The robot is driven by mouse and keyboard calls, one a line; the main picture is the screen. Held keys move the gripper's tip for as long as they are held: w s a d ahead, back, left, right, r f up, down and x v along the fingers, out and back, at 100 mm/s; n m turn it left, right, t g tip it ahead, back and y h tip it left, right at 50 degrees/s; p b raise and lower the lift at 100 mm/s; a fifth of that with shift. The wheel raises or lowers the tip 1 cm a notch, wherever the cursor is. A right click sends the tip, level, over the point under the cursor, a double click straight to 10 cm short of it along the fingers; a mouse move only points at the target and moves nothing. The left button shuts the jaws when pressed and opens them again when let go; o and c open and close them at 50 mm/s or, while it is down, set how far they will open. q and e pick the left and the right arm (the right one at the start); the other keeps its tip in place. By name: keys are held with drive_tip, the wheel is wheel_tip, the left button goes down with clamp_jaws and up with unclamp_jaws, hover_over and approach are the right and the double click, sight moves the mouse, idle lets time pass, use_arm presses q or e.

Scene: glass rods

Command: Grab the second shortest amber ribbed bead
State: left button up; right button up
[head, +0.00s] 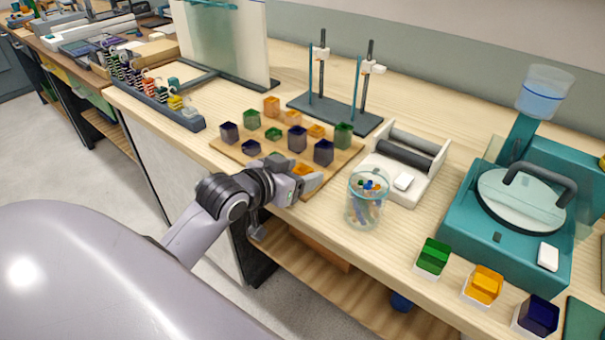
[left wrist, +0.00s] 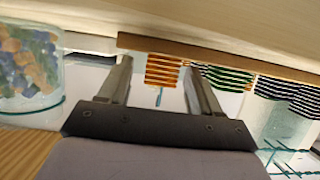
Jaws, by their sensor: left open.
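Several amber, green and dark purple beads stand on a wooden board (head: 232,150). Amber ones show at the back (head: 271,106), in the middle (head: 317,130) and at the front edge (head: 302,169), the last partly hidden by my left gripper. My left gripper (head: 298,178) is open and low at the board's front edge, beside the front amber bead. In the left wrist view, which looks upside down, an amber ribbed bead (left wrist: 165,72) shows between the two open fingers, apart from both as far as I can tell. My right gripper is not in view.
A glass jar of coloured bits (head: 366,205) stands right of the board. A roller stand (head: 408,160) and a rod stand (head: 340,115) are behind. Green (head: 433,256), amber (head: 485,285) and purple (head: 537,316) blocks line the front right. Green and dark ribbed beads neighbour the amber one in the wrist view.

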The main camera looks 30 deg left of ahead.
sight(300, 171)
use_arm(q)
drive_tip(key=shift+w+f, duration=0.1)
drive_tip(key=shift+w, duration=0.1)
drive_tip(key=c, duration=1)
drive_tip(key=shift+c, duration=0.2)
wheel_tip(300, 171, up, 20)
drive_tip(key=p, duration=0.4)
